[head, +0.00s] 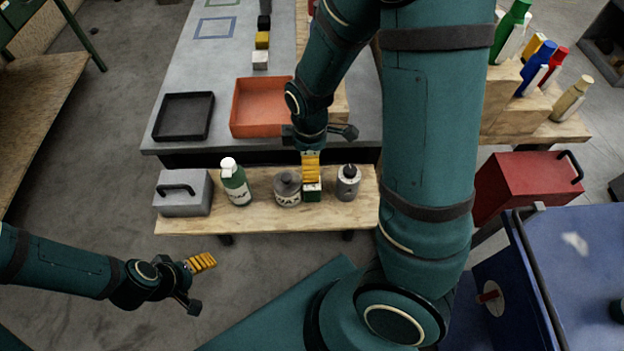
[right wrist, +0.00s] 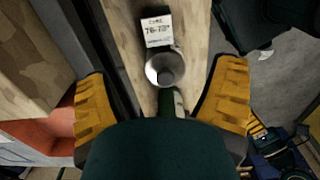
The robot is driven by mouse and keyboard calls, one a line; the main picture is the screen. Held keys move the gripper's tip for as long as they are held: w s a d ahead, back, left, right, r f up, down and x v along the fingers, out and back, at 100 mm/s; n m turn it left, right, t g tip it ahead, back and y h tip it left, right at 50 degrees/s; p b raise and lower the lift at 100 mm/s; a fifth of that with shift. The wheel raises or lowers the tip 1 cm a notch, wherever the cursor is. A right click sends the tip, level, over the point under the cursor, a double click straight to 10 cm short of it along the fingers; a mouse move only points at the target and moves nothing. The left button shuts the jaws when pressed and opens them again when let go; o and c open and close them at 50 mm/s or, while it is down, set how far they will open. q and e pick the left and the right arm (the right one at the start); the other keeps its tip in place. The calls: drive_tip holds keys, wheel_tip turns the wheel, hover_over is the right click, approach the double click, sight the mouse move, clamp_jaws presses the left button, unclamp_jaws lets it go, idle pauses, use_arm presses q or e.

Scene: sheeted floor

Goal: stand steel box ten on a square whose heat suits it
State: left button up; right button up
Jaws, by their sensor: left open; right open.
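No marking that reads ten can be made out. A grey metal box (head: 184,196) with a dark handle stands at the left end of the low wooden bench. Two outlined squares, a blue one (head: 214,29) and a partly cut-off green one (head: 222,3), lie on the far grey table. My right gripper (head: 311,178) points down over the bench, just above a small green object with a white face (head: 312,195). Its fingers stand apart in the right wrist view (right wrist: 163,105). My left gripper (head: 203,262) is open and empty over the floor.
The bench also holds a green bottle (head: 236,186), a grey jug (head: 287,190) and a grey canister (head: 347,184). A black tray (head: 183,116) and an orange tray (head: 262,104) sit behind it. A red box (head: 525,184) stands at the right.

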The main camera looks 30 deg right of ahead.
sight(310, 187)
wheel_tip(310, 187, down, 7)
drive_tip(key=b, duration=0.2)
drive_tip(key=shift+f+b, duration=0.2)
drive_tip(key=shift+b, duration=0.2)
drive_tip(key=shift+w+f+b, duration=0.1)
drive_tip(key=shift+f+b, duration=1.1)
drive_tip(key=shift+f, duration=1.9)
drive_tip(key=shift+c, duration=0.4)
drive_tip(key=c, duration=1.3)
